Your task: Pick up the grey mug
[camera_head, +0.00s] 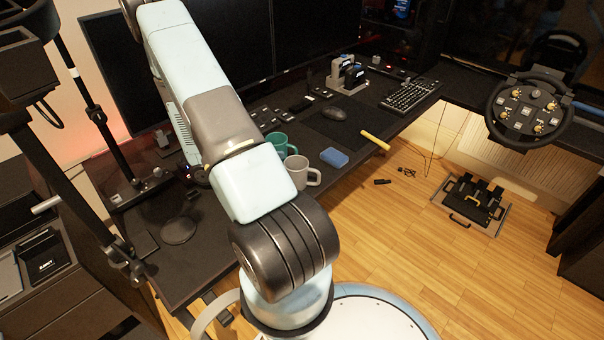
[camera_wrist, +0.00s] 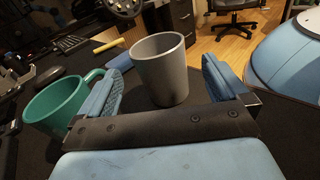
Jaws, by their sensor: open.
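The grey mug (camera_head: 299,173) stands upright on the dark desk, partly hidden by my arm, with its handle to the right in the head view. In the wrist view the grey mug (camera_wrist: 162,70) shows between my two blue finger pads; its handle is not visible there. My gripper (camera_wrist: 168,72) is open, with a pad on each side of the mug and visible gaps to both. It holds nothing. In the head view my arm hides the gripper.
A teal mug (camera_head: 279,143) stands close beside the grey mug, just outside the left finger in the wrist view (camera_wrist: 58,105). A blue block (camera_head: 334,157) and a yellow cylinder (camera_head: 376,140) lie near the desk edge. A keyboard (camera_head: 410,95) lies farther back.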

